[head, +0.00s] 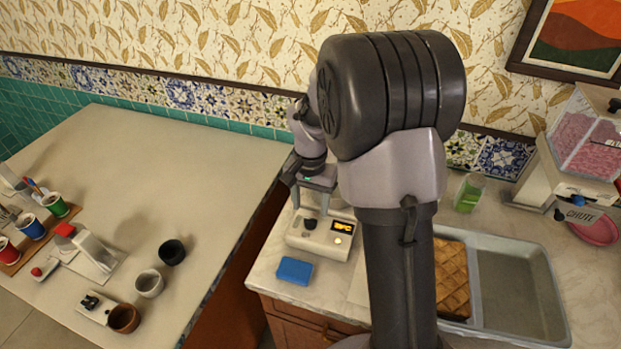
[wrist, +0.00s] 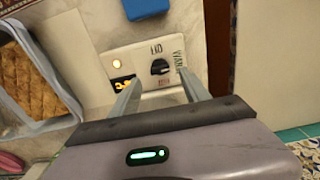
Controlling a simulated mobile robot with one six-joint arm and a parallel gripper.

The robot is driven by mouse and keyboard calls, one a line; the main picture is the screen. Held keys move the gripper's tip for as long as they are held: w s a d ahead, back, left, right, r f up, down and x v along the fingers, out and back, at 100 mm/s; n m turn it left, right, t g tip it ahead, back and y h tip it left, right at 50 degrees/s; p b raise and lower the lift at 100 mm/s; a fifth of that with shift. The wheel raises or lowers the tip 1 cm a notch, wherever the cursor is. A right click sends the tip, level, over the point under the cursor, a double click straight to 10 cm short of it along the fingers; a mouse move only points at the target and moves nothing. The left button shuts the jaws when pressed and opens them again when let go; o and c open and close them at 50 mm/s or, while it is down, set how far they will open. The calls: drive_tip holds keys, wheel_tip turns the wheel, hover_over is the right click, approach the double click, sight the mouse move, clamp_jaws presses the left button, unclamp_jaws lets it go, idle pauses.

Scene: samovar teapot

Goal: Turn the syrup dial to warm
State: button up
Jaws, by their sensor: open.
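The syrup warmer is a white box (head: 318,240) on the counter, also in the wrist view (wrist: 144,54). Its dial is a black knob (head: 309,224), also in the wrist view (wrist: 160,67). Labels surround the knob; OFF and WARM appear legible, a reddish one is not clear. Which label the knob points at I cannot tell. A small display (head: 343,226) glows orange, and a round light (wrist: 117,63) is lit. My gripper (head: 311,203) is open above the box, its fingers (wrist: 160,92) apart, with the knob between and beyond the tips, apparently untouched.
A blue block (head: 295,271) lies in front of the box. A metal tray (head: 515,290) with brown pastry (head: 452,278) is to the right, and a green cup (head: 469,193) stands behind it. The left table (head: 185,150) holds cups and small devices.

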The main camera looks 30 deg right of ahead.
sight(310, 219)
wheel_tip(310, 219, up, 13)
drive_tip(key=p, duration=0.3)
drive_tip(key=shift+p, duration=0.35)
drive_tip(key=shift+f, duration=0.1)
drive_tip(key=s+a+r+n+t+y+b, duration=0.1)
drive_tip(key=s+a+n+t+b, duration=0.1)
drive_tip(key=s+a, duration=0.5)
drive_tip(key=s+a+r+n+t+y+b, duration=0.1)
drive_tip(key=s+a, duration=0.6)
drive_tip(key=s, duration=0.7)
drive_tip(key=r+n+t+b, duration=0.1)
drive_tip(key=t+b, duration=0.1)
drive_tip(key=b, duration=0.1)
drive_tip(key=shift+r+n+t, duration=0.25)
drive_tip(key=shift+n+t, duration=0.05)
drive_tip(key=shift+t, duration=0.1)
